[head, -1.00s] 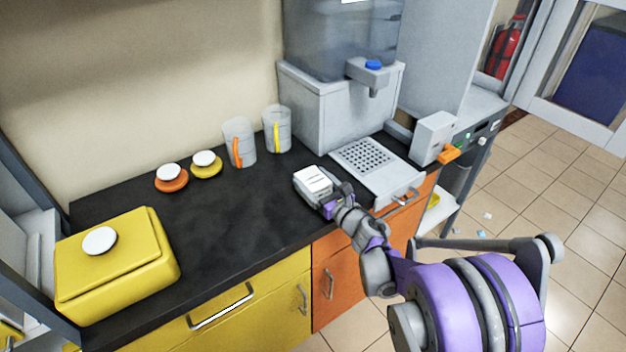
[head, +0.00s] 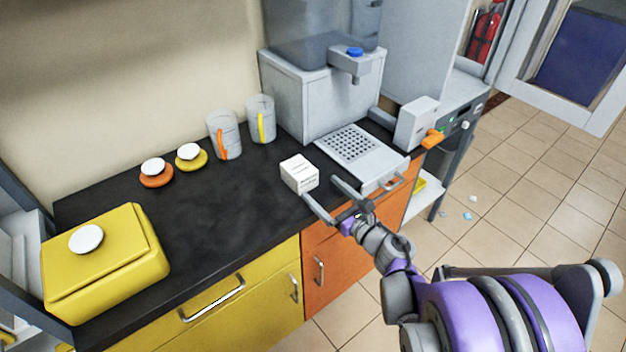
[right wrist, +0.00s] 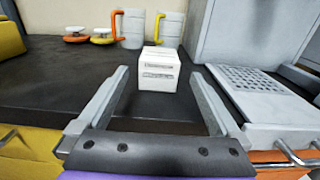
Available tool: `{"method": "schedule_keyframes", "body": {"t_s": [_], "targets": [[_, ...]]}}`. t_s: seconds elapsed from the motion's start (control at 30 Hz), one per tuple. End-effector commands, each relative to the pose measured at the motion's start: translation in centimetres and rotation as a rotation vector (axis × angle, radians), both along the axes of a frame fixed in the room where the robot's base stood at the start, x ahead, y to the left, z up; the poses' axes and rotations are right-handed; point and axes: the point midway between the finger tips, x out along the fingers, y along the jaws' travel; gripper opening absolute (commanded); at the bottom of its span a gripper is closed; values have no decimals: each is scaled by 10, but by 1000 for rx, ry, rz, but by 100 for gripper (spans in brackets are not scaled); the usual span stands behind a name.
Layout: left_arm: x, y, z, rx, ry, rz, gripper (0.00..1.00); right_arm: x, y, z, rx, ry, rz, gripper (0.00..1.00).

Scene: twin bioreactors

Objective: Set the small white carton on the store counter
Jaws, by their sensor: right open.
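The small white carton (head: 299,173) stands upright on the black counter (head: 225,212), left of the grated tray. In the right wrist view the carton (right wrist: 160,69) sits beyond the fingertips, roughly midway between them, with printed lines on its near face. My right gripper (head: 322,199) is open and empty at the counter's front edge, its two fingers spread and pointing towards the carton without touching it. In the right wrist view both fingers (right wrist: 160,78) show apart with bare counter between them. My left gripper is not in view.
A grey machine (head: 322,95) with a grated tray (head: 352,146) stands right of the carton. Two jugs (head: 224,136) with orange and yellow handles stand behind. A yellow box (head: 105,262) and two small lidded items (head: 156,172) are at left. The middle counter is clear.

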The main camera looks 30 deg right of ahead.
Motion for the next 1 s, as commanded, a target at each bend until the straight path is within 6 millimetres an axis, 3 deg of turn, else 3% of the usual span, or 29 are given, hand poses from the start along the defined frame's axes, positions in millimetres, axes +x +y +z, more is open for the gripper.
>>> {"method": "schedule_keyframes", "body": {"t_s": [0.27, 0.37, 0.47, 0.53, 0.67, 0.8, 0.9, 1.0], "targets": [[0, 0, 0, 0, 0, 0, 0, -12, -1, 2, 21, -1, -7, 100], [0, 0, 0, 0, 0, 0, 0, -9, -1, 12, 170, -9, -63, 100], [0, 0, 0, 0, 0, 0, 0, -9, -3, 25, 515, -19, -187, 100], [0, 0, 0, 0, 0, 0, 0, -15, -4, 25, 855, -21, -304, 100], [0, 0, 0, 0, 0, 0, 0, -42, 11, -2, 1520, 2, -562, 100], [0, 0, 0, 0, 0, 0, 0, -93, 58, -53, 2146, 59, -934, 100], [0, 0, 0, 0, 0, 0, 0, -137, 100, -82, 2442, 93, -1240, 100], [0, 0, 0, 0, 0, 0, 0, -173, 134, -98, 2595, 109, -1506, 100]]}}
